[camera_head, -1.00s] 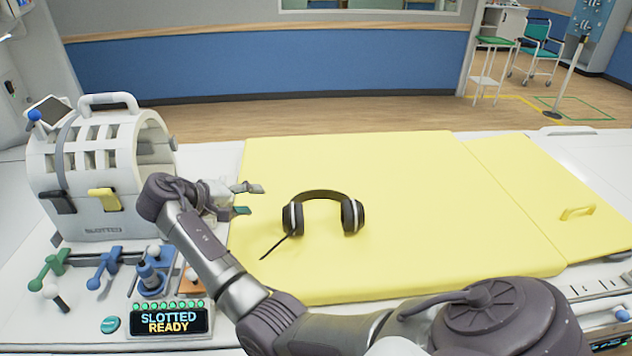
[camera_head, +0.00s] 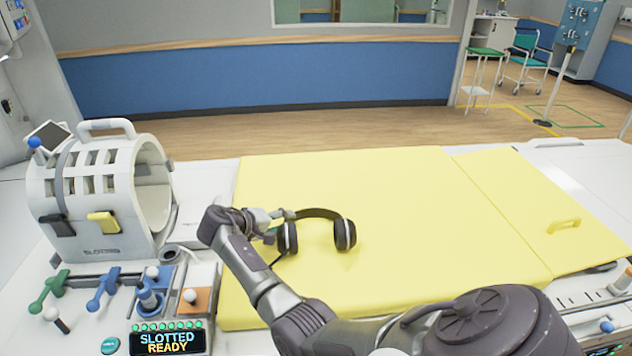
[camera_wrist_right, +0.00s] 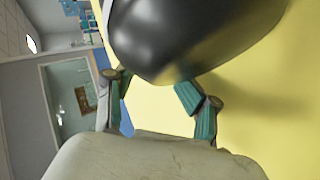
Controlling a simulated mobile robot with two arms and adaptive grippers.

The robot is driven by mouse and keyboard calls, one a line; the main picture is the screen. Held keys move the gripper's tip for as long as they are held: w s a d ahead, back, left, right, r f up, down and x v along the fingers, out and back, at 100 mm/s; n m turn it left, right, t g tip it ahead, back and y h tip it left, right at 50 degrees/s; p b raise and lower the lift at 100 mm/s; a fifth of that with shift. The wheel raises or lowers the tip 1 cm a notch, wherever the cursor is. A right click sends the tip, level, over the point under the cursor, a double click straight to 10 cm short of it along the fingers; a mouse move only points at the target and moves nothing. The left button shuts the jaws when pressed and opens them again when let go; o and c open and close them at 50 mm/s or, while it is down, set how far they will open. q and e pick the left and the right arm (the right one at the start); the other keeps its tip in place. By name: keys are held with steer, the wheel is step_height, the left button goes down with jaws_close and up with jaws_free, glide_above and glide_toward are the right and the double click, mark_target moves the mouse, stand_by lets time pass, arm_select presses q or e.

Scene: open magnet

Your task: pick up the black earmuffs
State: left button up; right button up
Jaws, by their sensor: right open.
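The black earmuffs (camera_head: 345,234) stand on the yellow mat (camera_head: 420,230), band at the back, with a cable at the left cup. My right gripper (camera_head: 282,218) is at their left side, by the left cup and the left end of the band. In the right wrist view a black rounded part of the earmuffs (camera_wrist_right: 185,35) looms large just beyond the fingers. The right gripper's green-padded fingers (camera_wrist_right: 155,105) are apart, with the black part beyond them; I cannot tell whether they touch it. My left gripper is not in view.
A white slotted head coil (camera_head: 95,195) stands left of the mat. Coloured levers (camera_head: 105,288) and a display box (camera_head: 168,338) sit at the front left. A yellow handle (camera_head: 565,226) is on the right mat section.

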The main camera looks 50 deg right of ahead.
steer(key=shift+f, duration=0.1)
jaws_close()
stand_by(0.4)
